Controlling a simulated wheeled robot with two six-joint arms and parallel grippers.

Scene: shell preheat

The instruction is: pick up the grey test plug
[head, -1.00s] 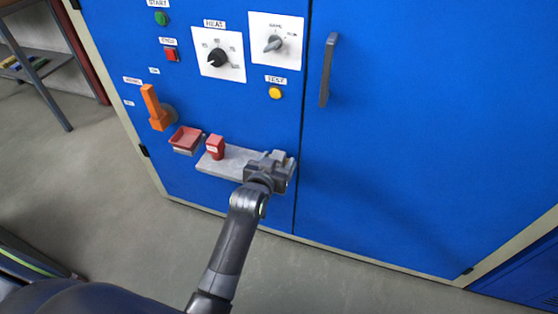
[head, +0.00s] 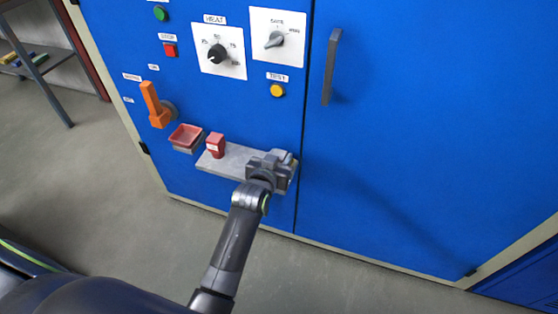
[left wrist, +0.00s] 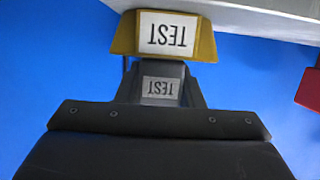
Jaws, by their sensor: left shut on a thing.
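The grey test plug (left wrist: 160,88) carries a white TEST label, upside down in the left wrist view. It sits between my left gripper and a yellow block (left wrist: 165,36) with its own TEST label, close to the pale shelf (left wrist: 262,14). My left gripper (head: 270,170) is at the right end of that shelf in the head view, shut on the plug. The gripper hides most of the plug there. I cannot tell whether the plug still touches the yellow block. My right gripper is not in view.
A red block (head: 216,146) stands on the shelf left of my gripper; it also shows in the left wrist view (left wrist: 308,88). A red tray (head: 186,137) and an orange handle (head: 155,105) are further left. The blue cabinet (head: 400,150) rises behind, with a door handle (head: 331,66).

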